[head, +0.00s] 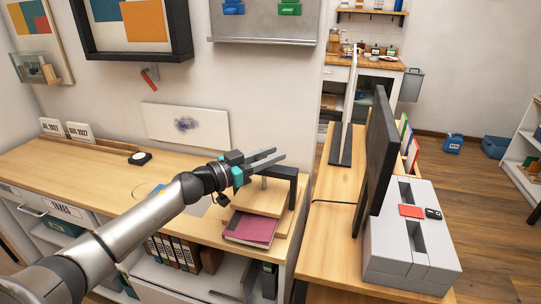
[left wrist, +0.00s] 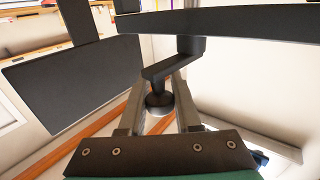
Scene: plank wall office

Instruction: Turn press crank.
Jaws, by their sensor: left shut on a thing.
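The press (head: 293,186) stands at the right end of the wooden counter, with a black frame and wooden boards. A dark red book (head: 250,229) lies at its front. My left gripper (head: 280,156) is just above the frame, its fingers pointing right. In the left wrist view the black crank (left wrist: 168,67) hangs from the frame's dark bar (left wrist: 240,22). Its round knob (left wrist: 159,101) sits between the finger pads, and the left gripper (left wrist: 159,95) is shut on it. In the head view the crank is mostly hidden by the gripper. My right gripper is not in view.
A desk with a black monitor (head: 378,150) and a grey block unit (head: 410,250) stands close to the right of the press. A black puck-like object (head: 139,158) and calendar cards (head: 79,131) are on the counter's left. Shelves with binders (head: 180,252) are below.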

